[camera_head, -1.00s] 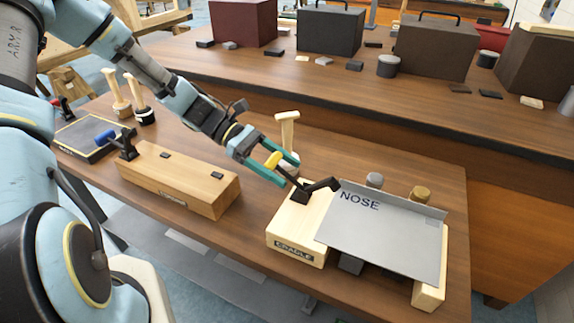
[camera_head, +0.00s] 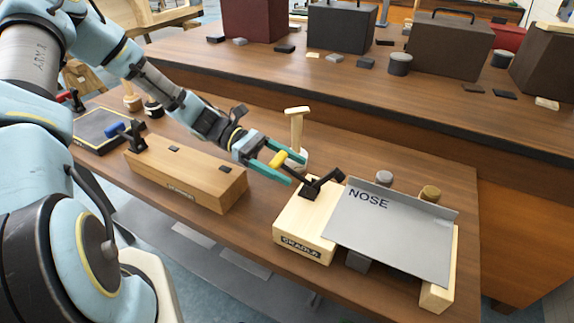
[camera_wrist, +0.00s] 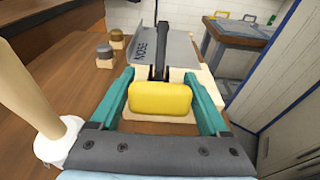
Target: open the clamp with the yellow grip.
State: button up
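The clamp's yellow grip (camera_head: 277,159) sits at the end of a black lever that slopes up to the left from the black clamp (camera_head: 312,191). The clamp is mounted on the pale wooden cradle block (camera_head: 300,232), beside the grey NOSE plate (camera_head: 385,228). My gripper (camera_head: 281,166) is open around the grip, with one teal finger on each side. In the wrist view the yellow grip (camera_wrist: 160,97) lies crosswise between the fingers, very close to both. Any contact is hard to tell. The lever below the grip is partly hidden there.
A pale mallet (camera_head: 296,130) stands upright just behind my gripper. A long wooden block (camera_head: 190,180) with a blue-gripped clamp (camera_head: 125,135) lies to the left. Two round knobs stand behind the plate. Dark boxes line the back bench. Table is clear between the two blocks.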

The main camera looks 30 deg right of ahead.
jog(key=shift+o, duration=1.4)
jog(key=b+v, duration=0.3)
jog(key=v, duration=0.7)
jog(key=shift+w+a, duration=0.15)
jog(key=shift+w, duration=0.2)
jog(key=shift+r, duration=0.15)
